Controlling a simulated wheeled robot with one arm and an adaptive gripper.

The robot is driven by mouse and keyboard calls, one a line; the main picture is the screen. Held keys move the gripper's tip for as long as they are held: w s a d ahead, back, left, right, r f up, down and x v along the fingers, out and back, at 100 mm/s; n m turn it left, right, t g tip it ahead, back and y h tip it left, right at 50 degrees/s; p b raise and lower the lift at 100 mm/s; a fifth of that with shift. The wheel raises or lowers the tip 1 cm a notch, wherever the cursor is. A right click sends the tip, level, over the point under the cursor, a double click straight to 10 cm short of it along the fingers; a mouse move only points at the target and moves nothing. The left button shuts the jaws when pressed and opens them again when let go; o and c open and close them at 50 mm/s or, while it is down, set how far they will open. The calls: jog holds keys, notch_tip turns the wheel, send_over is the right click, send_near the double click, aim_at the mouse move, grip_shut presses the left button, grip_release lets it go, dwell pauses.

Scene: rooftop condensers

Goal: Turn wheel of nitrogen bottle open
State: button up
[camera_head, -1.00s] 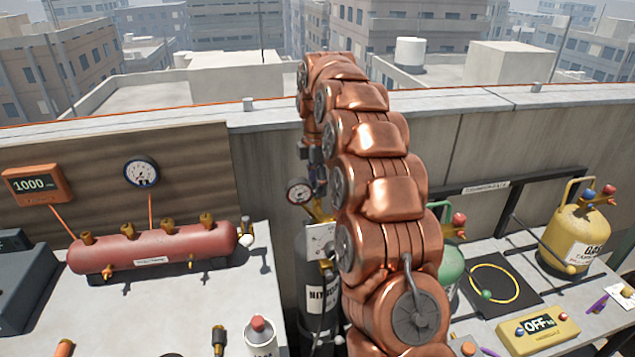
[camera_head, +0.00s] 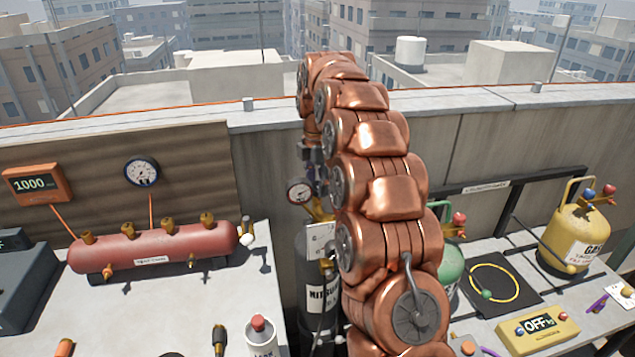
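The arm's far end bends down near the gauge and fittings. My gripper's fingers cannot be made out there, so its opening and any contact are hidden.
On the right are a green bottle (camera_head: 450,262), a yellow gas cylinder (camera_head: 578,238) and a yellow scale reading OFF (camera_head: 538,327).

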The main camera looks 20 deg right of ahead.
aim_at(317, 185)
jog(key=shift+o, duration=1.1)
jog(key=shift+r, duration=0.15)
jog(key=shift+r, duration=3.65)
